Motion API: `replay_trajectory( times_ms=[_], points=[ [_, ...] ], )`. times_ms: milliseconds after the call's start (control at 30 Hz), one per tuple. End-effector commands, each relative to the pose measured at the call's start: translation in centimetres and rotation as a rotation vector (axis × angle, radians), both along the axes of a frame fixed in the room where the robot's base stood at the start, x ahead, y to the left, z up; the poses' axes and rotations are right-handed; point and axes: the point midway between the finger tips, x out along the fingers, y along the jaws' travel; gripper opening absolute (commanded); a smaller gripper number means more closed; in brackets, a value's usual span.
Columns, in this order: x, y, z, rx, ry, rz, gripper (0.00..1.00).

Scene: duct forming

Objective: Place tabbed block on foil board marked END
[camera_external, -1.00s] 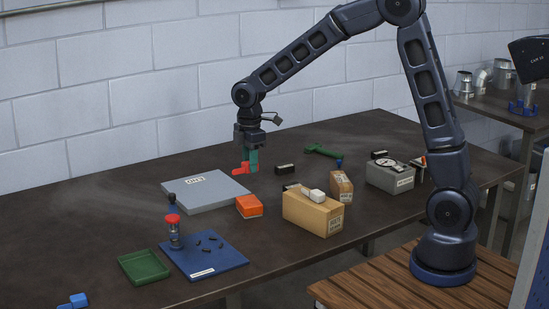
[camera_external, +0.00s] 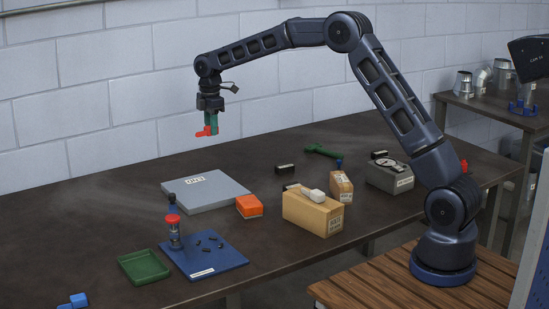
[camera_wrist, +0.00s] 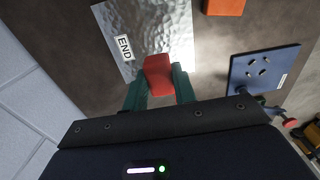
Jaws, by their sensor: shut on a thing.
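The tabbed block (camera_external: 206,132) is red with a small tab sticking out to the left. My gripper (camera_external: 211,130) is shut on it and holds it in the air, above and behind the foil board (camera_external: 215,196). In the wrist view the red block (camera_wrist: 158,75) sits between the green fingertips of my gripper (camera_wrist: 159,92). The foil board (camera_wrist: 150,30) shows there as a crinkled silver sheet with an END label, partly hidden by the block and my gripper. In the external view the board lies flat on the dark table.
An orange block (camera_external: 249,206) lies right of the board. A cardboard box (camera_external: 312,214) stands further right. The table's back left is clear.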

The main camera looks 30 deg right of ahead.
Motion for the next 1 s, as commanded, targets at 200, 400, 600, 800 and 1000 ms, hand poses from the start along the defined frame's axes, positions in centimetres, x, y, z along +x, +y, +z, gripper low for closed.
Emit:
replay_trajectory(
  times_ms=[200, 400, 600, 800, 1000],
  points=[
    [0.3, -0.1, -3.0, -0.002, 0.004, 0.002, 0.04],
    [0.3, -0.2, -7.4, -0.002, 0.004, 0.001, 0.04],
    [0.3, -0.2, -11.7, -0.002, 0.003, 0.001, 0.04],
    [0.3, -0.1, -14.8, -0.001, 0.001, 0.001, 0.04],
    [0.3, -0.1, -15.9, -0.001, 0.0, 0.001, 0.04]
  ],
)
